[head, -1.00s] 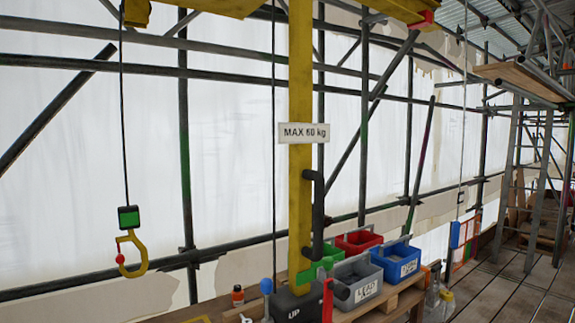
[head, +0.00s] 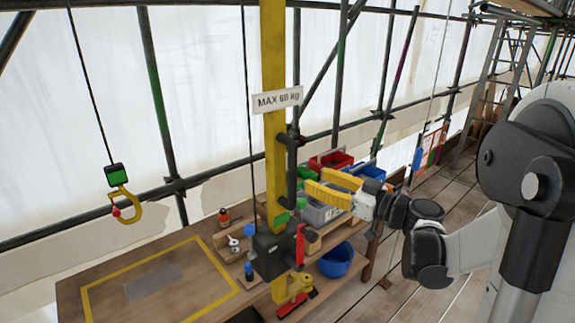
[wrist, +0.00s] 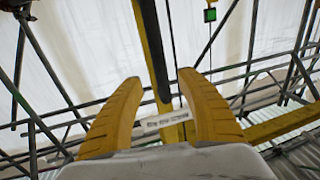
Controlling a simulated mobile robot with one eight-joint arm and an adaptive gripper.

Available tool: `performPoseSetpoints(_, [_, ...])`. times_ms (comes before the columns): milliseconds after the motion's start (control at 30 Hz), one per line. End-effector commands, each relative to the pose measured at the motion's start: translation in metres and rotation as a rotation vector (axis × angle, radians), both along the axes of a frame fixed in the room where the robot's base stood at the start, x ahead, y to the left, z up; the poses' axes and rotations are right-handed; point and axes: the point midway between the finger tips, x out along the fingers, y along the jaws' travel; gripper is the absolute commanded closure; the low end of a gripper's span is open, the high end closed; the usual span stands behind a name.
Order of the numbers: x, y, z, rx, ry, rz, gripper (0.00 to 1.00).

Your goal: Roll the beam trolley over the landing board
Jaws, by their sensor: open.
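The beam trolley is not identifiable in the current views. The yellow hook (head: 124,205) hangs on a dark cable under a black and green block (head: 117,175), at the left of the head view. A wooden board with a yellow outline (head: 110,280), which looks like the landing board, lies lower left. The yellow post (head: 273,90) has a black upright handle (head: 292,170). My gripper (head: 314,181) is open and empty, its yellow fingers pointing left, close to the post and handle in the picture. In the wrist view its fingers (wrist: 160,78) spread before the post (wrist: 152,50).
A dark box (head: 270,250) with a red lever (head: 300,245) is on the post. Red (head: 328,160) and blue (head: 365,171) bins stand behind my gripper. A blue bowl (head: 336,260) sits below. Scaffold poles line the white sheeting; plank floor (head: 430,290) lies at right.

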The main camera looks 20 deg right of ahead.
Motion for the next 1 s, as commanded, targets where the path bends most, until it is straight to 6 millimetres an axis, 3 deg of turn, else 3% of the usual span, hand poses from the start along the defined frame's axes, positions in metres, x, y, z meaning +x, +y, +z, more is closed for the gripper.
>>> performPoseSetpoints(200, [0.039,0.026,0.0,0.0,0.001,0.005,0.55])
performPoseSetpoints(400, [0.064,0.04,0.0,0.001,0.003,0.003,0.55])
performPoseSetpoints(800, [0.072,0.045,0.0,0.001,0.003,0.0,0.55])
performPoseSetpoints(833, [0.072,0.045,0.0,0.001,0.003,0.0,0.6])
performPoseSetpoints(967, [0.072,0.045,0.0,0.001,0.003,0.0,0.99])
performPoseSetpoints(1000, [0.072,0.045,0.0,0.001,0.003,0.0,1.0])
